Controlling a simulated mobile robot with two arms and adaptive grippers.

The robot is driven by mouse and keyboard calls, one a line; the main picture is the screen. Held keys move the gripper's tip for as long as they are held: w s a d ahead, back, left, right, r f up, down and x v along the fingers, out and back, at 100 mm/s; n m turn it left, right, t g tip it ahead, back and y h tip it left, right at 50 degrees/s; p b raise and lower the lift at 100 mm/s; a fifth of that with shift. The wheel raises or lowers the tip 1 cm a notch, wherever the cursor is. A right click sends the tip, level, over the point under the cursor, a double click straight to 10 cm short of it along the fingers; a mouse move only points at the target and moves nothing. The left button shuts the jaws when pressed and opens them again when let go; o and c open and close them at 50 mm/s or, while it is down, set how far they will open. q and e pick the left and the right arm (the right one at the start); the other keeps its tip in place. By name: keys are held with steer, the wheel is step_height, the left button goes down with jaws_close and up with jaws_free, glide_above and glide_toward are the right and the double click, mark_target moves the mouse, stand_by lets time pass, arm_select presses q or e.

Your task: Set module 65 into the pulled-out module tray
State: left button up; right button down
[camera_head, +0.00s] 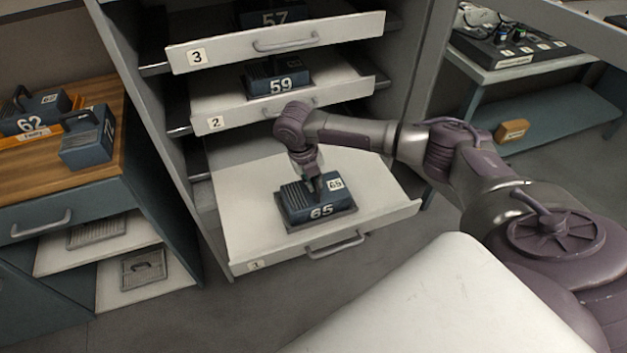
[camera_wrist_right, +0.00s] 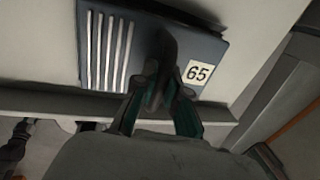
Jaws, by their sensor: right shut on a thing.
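Module 65 (camera_head: 300,205) is a dark blue block with ribs and white "65" labels. It is upright in the dark seat (camera_head: 330,219) of the lowest, pulled-out module tray (camera_head: 255,185), labelled 1. My right gripper (camera_head: 316,184) comes down from above and is shut on the module's handle. In the right wrist view, module 65 (camera_wrist_right: 145,55) lies below the fingers (camera_wrist_right: 160,95), with its ribs to the left and label to the right. My left gripper is not in view.
Tray 2 (camera_head: 215,97) with module 59 (camera_head: 278,80) and tray 3 (camera_head: 220,50) with module 57 (camera_head: 270,14) stick out above. On the left, a wooden counter (camera_head: 30,170) bears modules 62 (camera_head: 35,113) and another blue module (camera_head: 88,140). A fader desk (camera_head: 515,45) stands at right.

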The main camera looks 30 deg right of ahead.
mark_target(305, 193)
steer(key=c, duration=1.2)
jaws_free()
steer(key=shift+r, duration=0.15)
steer(key=v, duration=1.2)
steer(key=shift+p, duration=0.3)
